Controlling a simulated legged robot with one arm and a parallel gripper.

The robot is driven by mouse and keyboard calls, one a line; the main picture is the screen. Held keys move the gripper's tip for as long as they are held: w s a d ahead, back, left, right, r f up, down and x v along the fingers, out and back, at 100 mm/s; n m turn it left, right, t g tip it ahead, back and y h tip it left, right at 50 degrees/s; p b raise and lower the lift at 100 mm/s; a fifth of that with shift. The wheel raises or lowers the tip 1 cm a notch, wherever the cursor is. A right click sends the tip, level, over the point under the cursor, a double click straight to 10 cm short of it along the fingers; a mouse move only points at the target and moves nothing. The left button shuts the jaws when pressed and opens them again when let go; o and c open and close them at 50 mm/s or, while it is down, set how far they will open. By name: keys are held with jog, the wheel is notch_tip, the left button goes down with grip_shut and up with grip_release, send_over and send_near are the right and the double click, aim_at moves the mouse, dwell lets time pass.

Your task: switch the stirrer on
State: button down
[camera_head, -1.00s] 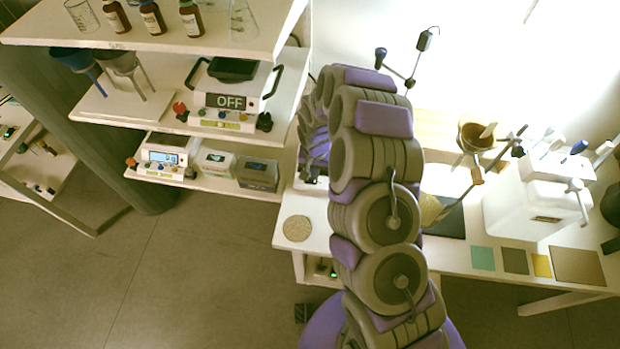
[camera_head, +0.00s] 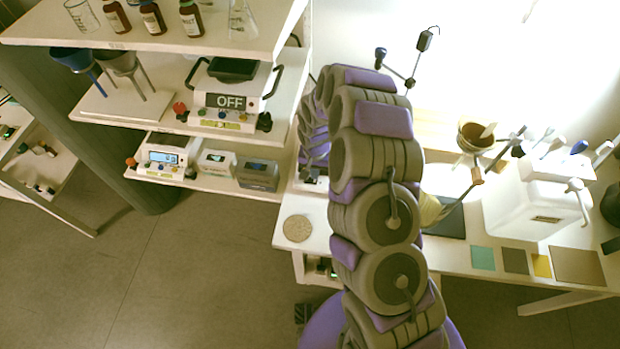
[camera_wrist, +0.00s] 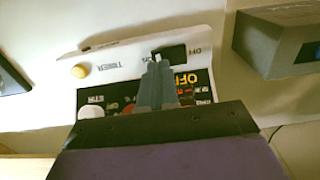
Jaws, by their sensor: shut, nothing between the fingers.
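In the wrist view my gripper (camera_wrist: 157,75) is shut and empty. Its fingertips are over a pale control panel (camera_wrist: 122,58), close to a black switch (camera_wrist: 173,52); I cannot tell whether they touch. I cannot tell for sure that this is the stirrer. In the head view my arm hides the gripper. A white device (camera_head: 206,85) with a dark top plate and an OFF display stands on the middle shelf.
In the wrist view a grey box (camera_wrist: 275,40) with a dark screen is close on the right. In the head view, brown bottles (camera_head: 152,17) stand on the top shelf and small instruments (camera_head: 218,161) on the lower one. A white machine (camera_head: 535,210) stands on the right bench.

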jog(key=shift+f, duration=0.9)
dwell(0.6)
jog(key=shift+r+p, duration=1.1)
jog(key=shift+r, duration=2.45)
